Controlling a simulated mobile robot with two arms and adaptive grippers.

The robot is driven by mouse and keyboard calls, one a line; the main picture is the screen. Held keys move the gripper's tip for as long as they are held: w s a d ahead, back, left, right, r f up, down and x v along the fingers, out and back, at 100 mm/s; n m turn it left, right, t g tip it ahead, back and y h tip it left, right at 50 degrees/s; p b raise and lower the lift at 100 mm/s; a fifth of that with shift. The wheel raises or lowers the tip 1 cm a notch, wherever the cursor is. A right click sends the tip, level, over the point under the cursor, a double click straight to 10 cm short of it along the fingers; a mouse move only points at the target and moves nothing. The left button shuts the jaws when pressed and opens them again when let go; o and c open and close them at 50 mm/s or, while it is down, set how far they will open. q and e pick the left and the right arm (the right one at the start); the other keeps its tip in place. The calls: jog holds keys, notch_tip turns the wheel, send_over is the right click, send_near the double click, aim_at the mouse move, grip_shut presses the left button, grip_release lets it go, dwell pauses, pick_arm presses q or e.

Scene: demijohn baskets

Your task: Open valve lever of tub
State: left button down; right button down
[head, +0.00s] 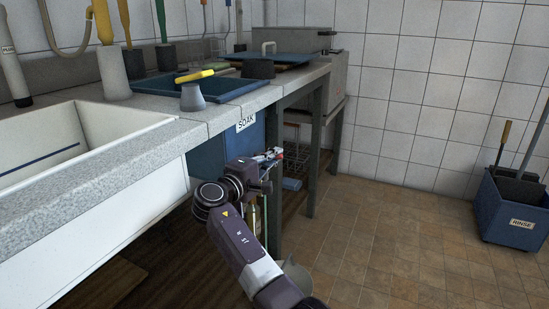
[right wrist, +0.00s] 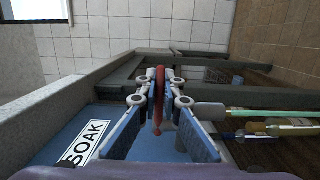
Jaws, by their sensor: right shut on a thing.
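The blue tub (head: 208,158) labelled SOAK sits under the counter in the head view. Its blue wall also shows at the lower left in the right wrist view (right wrist: 60,140). My right gripper (head: 270,156) reaches in front of the tub. In the right wrist view its fingers are shut on a red valve lever (right wrist: 158,108), which stands between the pads. The valve body below the lever is mostly hidden by the fingers. My left gripper is not in view.
The counter (head: 190,135) with a sink (head: 100,130) is above and left of my right arm. A counter leg (head: 313,165) stands beyond the gripper. Bottles (head: 254,218) are below it. A blue RINSE bucket (head: 510,210) is at the right. The tiled floor between is clear.

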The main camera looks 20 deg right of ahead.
jog(key=c, duration=2.1)
grip_release()
jog(key=v, duration=0.7)
jog(key=shift+s+a, duration=0.2)
jog(key=shift+a, duration=0.1)
jog(key=shift+f, duration=0.1)
